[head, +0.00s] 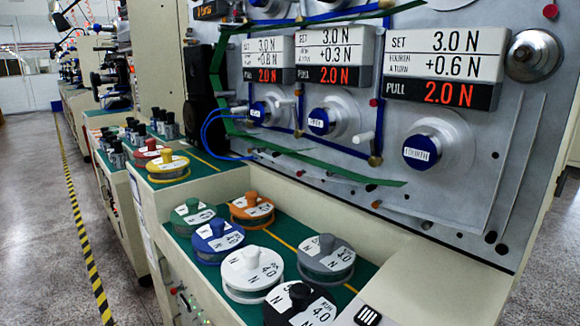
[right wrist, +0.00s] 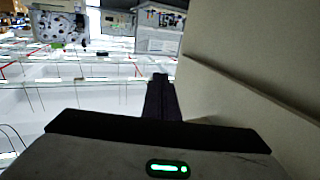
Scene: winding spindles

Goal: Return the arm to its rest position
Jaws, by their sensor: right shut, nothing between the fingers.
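My right gripper (right wrist: 160,80) shows in the right wrist view, its dark fingers together with nothing between them. It points toward a pale, bright background, beside a beige panel edge on the right. Neither gripper nor arm shows in the head view. My left gripper is in no view.
A green tray (head: 212,254) on the beige bench holds several labelled weights, including a white one (head: 252,270) and a blue one (head: 218,236). Beige panel (right wrist: 245,90) stands right of my right gripper. Floor at left is clear.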

